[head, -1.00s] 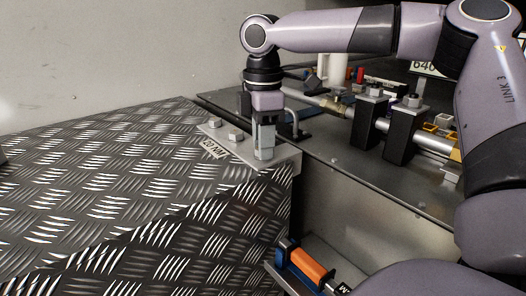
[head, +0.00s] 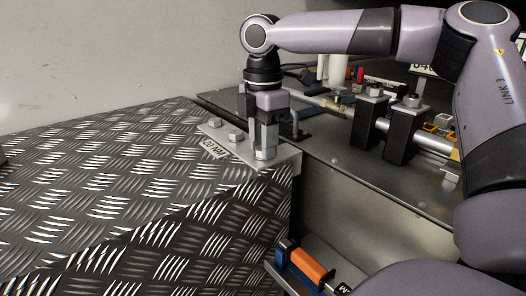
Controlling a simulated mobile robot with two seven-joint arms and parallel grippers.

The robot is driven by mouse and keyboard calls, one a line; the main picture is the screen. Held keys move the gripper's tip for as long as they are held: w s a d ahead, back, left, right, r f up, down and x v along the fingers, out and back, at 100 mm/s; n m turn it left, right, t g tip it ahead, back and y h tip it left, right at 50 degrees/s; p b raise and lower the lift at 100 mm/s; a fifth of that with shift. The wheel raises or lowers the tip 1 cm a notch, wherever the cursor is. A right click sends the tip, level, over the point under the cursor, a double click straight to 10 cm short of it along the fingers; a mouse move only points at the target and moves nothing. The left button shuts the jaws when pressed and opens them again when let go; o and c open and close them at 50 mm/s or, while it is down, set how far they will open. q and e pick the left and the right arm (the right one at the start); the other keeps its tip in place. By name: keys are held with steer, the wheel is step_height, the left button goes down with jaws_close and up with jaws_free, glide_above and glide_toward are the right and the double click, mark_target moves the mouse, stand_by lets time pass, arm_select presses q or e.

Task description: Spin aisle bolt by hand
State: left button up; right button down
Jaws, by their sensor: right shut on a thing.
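A metal plate (head: 284,165) lies along the right edge of the tread-patterned deck. Hex bolts stand on it in a row. My right gripper (head: 264,143) points straight down at the near end of the plate. It is shut on the nearest bolt (head: 264,154), whose lower part shows between and below the fingers. Two more bolts, a middle one (head: 236,136) and a far one (head: 214,123), stand free behind it to the left. My left gripper is not in view.
To the right, black clamp blocks (head: 370,120) with bolts on top hold a metal pipe (head: 432,141) on a dark bench. An orange-handled tool (head: 307,266) lies in a tray below. A pale wall stands behind. The tread deck is clear.

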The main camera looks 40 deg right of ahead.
steer(key=shift+n, duration=1.1)
steer(key=shift+n, duration=1.4)
steer(key=shift+n, duration=1.4)
steer(key=shift+n, duration=1.4)
